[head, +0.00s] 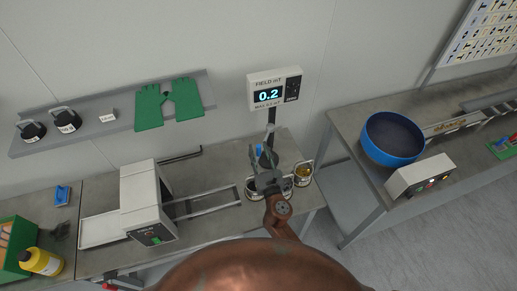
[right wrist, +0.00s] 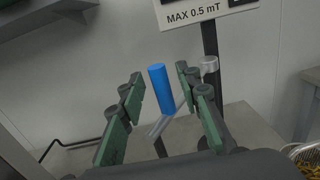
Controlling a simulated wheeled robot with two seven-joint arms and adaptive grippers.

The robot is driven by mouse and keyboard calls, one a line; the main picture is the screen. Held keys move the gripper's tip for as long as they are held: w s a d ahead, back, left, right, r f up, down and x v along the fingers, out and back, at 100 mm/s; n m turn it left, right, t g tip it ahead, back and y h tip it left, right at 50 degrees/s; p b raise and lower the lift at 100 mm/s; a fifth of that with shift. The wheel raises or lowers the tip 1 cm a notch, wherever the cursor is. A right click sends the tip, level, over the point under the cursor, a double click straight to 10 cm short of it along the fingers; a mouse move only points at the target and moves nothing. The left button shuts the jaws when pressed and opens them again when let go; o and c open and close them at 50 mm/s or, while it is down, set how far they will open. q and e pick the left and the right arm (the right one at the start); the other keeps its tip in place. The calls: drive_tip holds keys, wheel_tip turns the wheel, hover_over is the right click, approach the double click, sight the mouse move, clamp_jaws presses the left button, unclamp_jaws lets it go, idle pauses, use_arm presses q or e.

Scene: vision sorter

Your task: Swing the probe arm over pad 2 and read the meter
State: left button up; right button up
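The meter (head: 268,96) stands on a dark post at the back of the bench and reads 0.2; its lower label says MAX 0.5 mT. The probe arm's blue handle (right wrist: 160,88) stands upright between the fingers of my right gripper (right wrist: 160,98), with a gap on each side. In the head view my right gripper (head: 264,160) is over the bench below the meter, and the handle shows beside it. A grey rod runs by the handle. My left gripper is not identifiable.
A white boxy machine (head: 140,195) with metal rails stands on the bench to the left. A blue bowl (head: 392,138) and a white control box (head: 420,175) are on the right bench, across a gap.

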drive_tip(key=shift+w+a, duration=0.1)
drive_tip(key=shift+w, duration=0.25)
drive_tip(key=shift+c, duration=0.3)
clamp_jaws()
